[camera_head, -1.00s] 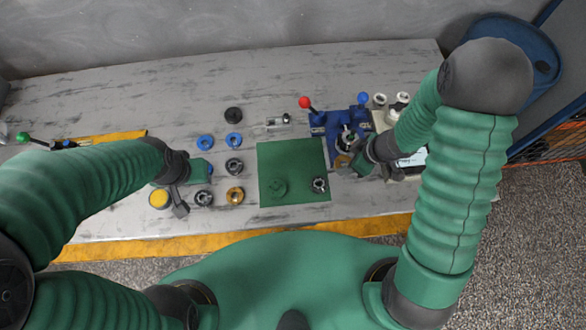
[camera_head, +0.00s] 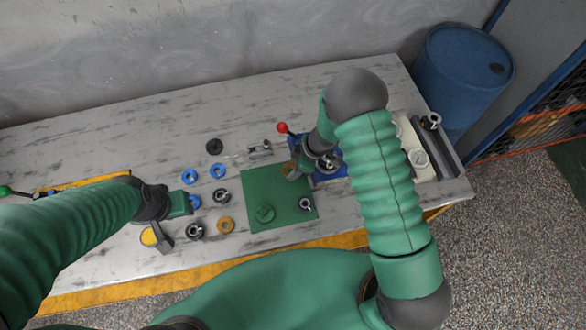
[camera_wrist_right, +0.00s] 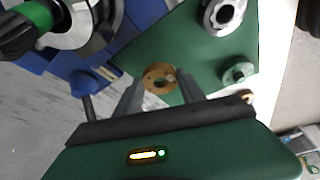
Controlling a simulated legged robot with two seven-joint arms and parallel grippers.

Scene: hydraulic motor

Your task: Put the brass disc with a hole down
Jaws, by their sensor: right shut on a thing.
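The brass disc with a hole (camera_wrist_right: 159,69) is between the fingertips of my right gripper (camera_wrist_right: 162,84) in the right wrist view. In the head view my right gripper (camera_head: 291,172) is at the upper right edge of the green mat (camera_head: 258,184), with the disc (camera_head: 286,167) partly hidden behind it. The gripper is shut on the disc, which appears to be above the mat. My left gripper (camera_head: 180,222) is at the left, by the loose parts; its fingers do not show clearly enough to tell their opening.
A green round part (camera_head: 265,213) and a metal ring (camera_head: 305,204) sit on the mat. Blue rings (camera_head: 218,171), dark rings and another brass ring (camera_head: 225,225) lie to the left.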

